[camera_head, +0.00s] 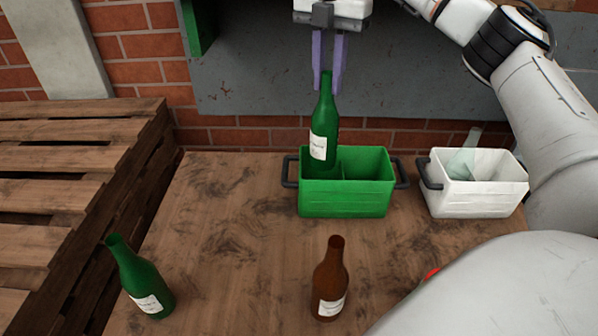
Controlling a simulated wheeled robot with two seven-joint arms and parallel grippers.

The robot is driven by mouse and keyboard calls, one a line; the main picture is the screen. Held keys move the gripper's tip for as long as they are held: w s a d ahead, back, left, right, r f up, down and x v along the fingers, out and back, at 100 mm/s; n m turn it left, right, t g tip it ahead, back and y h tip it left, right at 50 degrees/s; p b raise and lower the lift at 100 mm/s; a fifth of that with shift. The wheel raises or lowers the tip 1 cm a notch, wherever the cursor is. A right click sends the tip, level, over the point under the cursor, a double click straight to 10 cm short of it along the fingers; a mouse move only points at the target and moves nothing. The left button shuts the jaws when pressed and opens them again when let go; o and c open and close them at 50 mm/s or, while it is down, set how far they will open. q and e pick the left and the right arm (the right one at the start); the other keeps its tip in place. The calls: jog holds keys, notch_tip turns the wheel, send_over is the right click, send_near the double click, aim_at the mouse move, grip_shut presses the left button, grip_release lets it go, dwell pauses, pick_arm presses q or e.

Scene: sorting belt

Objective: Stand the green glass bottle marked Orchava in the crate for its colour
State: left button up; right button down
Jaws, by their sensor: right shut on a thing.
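A green glass bottle (324,112) with a white label hangs or stands upright at the left compartment of the green crate (345,199). Its lower end is hidden by the crate, so I cannot tell whether it touches the floor. My right gripper (327,84) is shut on this bottle's neck from above. The label's print is too small to read. A second green bottle (139,280) with a white label stands on the table at the front left. My left gripper is not in view.
A brown bottle (331,280) stands at the front middle of the wooden table (225,235). A white crate (480,198) at the right holds a clear bottle (468,157). The green crate's right compartment looks empty. Stacked pallets (70,180) stand at the left.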

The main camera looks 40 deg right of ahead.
aim_at(329, 111)
jog(key=f, duration=0.7)
jog(key=shift+s+d+f, duration=0.1)
jog(key=shift+s+f, duration=0.2)
jog(key=shift+w+f+p, duration=0.1)
jog(key=shift+f+p, duration=0.25)
jog(key=shift+f, duration=1.65)
jog(key=c, duration=1.5)
grip_release()
jog(key=shift+f, duration=0.1)
jog(key=shift+c, duration=0.2)
notch_tip(329, 111, up, 12)
jog(key=shift+r+b, duration=0.15)
jog(key=shift+b, duration=0.3)
